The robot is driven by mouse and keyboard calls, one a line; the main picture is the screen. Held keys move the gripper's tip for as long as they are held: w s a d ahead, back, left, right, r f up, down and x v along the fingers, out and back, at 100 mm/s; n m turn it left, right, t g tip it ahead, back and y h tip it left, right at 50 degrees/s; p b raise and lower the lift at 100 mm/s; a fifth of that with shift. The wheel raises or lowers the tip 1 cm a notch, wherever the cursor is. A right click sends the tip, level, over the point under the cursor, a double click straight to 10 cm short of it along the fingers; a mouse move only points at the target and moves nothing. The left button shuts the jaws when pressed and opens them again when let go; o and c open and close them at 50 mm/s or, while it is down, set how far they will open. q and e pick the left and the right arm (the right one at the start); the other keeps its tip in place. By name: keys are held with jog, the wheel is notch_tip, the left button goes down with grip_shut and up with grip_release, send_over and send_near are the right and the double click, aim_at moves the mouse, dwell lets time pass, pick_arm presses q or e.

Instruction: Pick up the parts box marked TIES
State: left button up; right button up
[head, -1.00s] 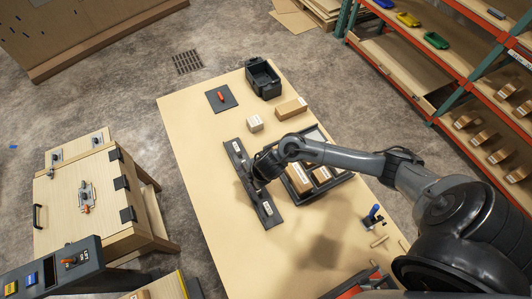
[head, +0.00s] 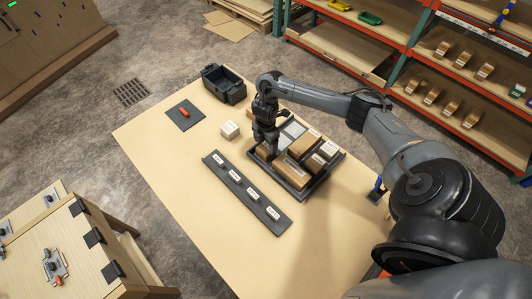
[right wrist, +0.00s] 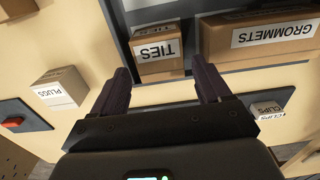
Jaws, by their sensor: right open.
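The TIES box (right wrist: 158,50) is a small brown carton with a white label. In the right wrist view it lies in a compartment of the dark tray, ahead of and between the fingertips. My right gripper (right wrist: 162,82) is open and empty, with a finger toward each side of the box; I see no contact. In the head view my right gripper (head: 265,148) points down over the tray's left edge (head: 300,199); I cannot pick out the TIES box there, and the gripper hides that part. My left gripper is not in view.
The GROMMETS box (right wrist: 262,34) lies close beside the TIES box, near one finger. The PLUGS box (right wrist: 60,88) stands outside the tray. A labelled strip (head: 245,191) lies in front of the tray. A dark bin (head: 224,84) stands behind. The table's front is clear.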

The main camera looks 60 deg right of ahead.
aim_at(266, 148)
jog(key=shift+d+f, duration=0.15)
jog(key=shift+f, duration=2.5)
jog(key=shift+c, duration=0.2)
jog(key=c, duration=0.7)
